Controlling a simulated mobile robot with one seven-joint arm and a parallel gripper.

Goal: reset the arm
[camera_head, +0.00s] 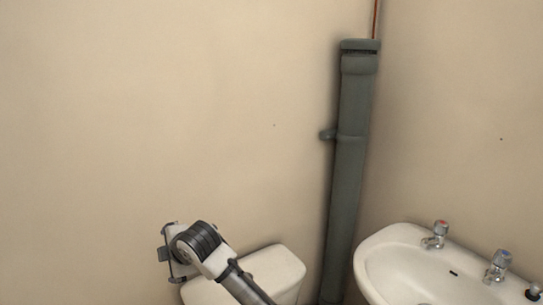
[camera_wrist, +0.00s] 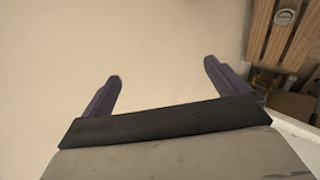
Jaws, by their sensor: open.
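My gripper (camera_wrist: 163,75) shows in the wrist view with its two dark purple fingers spread wide apart. Nothing is between them, only a plain cream surface beyond. In the head view my arm rises from the bottom edge, and its wrist end is at the lower left, in front of a white cistern (camera_head: 277,268). The fingers cannot be made out clearly in the head view.
A grey vertical pipe (camera_head: 347,160) stands in the wall corner. A white washbasin (camera_head: 395,262) with a red-topped tap (camera_head: 437,231) and a blue-topped tap (camera_head: 499,264) is at the lower right. A slatted wooden thing (camera_wrist: 290,35) shows at the wrist view's upper right. The left wall is bare.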

